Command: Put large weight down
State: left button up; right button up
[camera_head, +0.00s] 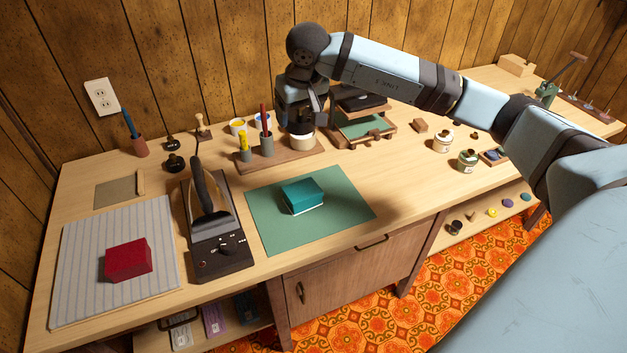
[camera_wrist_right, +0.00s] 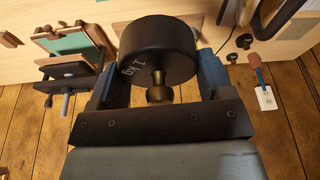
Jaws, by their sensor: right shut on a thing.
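The large weight (camera_wrist_right: 158,50) is a black cylinder marked 1 kg with a brass knob (camera_wrist_right: 160,92). In the right wrist view it sits between the fingers of my right gripper (camera_wrist_right: 160,85), which is shut on it by the knob end. In the head view my right gripper (camera_head: 303,118) points down over the back of the table, above the wooden board. The weight is hard to tell from the dark gripper there, and I cannot tell whether it touches anything below. My left gripper is not in view.
A cream round pot (camera_head: 301,142) stands on the board just below the gripper. Pen holders (camera_head: 266,146) are left of it, and a small wooden press (camera_head: 362,128) is right. A teal block (camera_head: 302,196) lies on a green mat (camera_head: 350,207). An iron (camera_head: 210,205) and red block (camera_head: 128,260) are left.

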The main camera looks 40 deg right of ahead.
send_over(300, 186)
jog(key=f, duration=1.4)
jog(key=shift+s+a+f, duration=0.1)
jog(key=shift+s+f, duration=0.25)
jog(key=shift+s, duration=0.05)
jog(key=shift+f+b, duration=0.3)
jog(key=shift+f, duration=2.05)
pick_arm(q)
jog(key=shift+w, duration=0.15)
pick_arm(e)
jog(key=shift+f, duration=0.2)
jog(key=o, duration=1.5)
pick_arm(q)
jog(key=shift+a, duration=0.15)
pick_arm(e)
jog(key=shift+o, duration=0.6)
jog(key=shift+s, duration=0.1)
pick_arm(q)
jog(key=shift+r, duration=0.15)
pick_arm(e)
jog(key=shift+r, duration=0.1)
